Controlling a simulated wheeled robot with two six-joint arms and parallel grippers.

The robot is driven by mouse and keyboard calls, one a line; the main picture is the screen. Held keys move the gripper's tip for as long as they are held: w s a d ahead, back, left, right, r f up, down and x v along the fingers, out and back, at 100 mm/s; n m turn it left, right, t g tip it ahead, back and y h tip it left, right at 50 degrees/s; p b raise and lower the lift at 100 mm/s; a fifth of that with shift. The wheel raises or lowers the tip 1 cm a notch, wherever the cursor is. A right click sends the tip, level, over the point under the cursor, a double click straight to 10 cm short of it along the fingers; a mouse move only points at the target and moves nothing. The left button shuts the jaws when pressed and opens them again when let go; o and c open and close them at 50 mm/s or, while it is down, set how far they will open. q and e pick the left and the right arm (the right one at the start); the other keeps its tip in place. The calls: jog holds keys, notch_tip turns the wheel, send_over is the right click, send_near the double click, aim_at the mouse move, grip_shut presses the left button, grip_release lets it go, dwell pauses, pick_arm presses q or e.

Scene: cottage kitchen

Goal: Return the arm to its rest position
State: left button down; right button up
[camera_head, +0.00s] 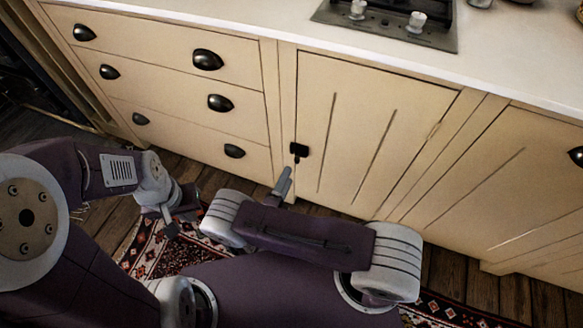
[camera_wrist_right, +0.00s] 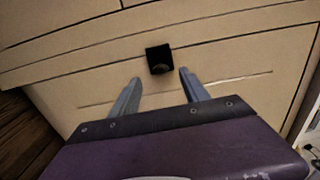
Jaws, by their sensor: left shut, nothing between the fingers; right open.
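My right gripper (camera_head: 284,180) points at the lower left of a cream cabinet door (camera_head: 362,130) in the head view. One finger shows there, below and left of the door's small black knob (camera_head: 299,150). In the right wrist view the two fingers of this gripper (camera_wrist_right: 160,76) are apart with nothing between them, and the black knob (camera_wrist_right: 159,58) sits just beyond the gap between their tips. I cannot tell how far the tips are from the door. The door looks closed. My left gripper (camera_head: 172,222) is shut and empty, hanging low over the rug.
Cream drawers (camera_head: 180,92) with black cup handles stand left of the door. A white worktop (camera_head: 270,20) with a hob (camera_head: 392,18) runs above. A patterned rug (camera_head: 150,250) lies on the dark wooden floor. Another cabinet door (camera_head: 500,190) is at right.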

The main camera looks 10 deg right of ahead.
jog(key=shift+v, duration=1.05)
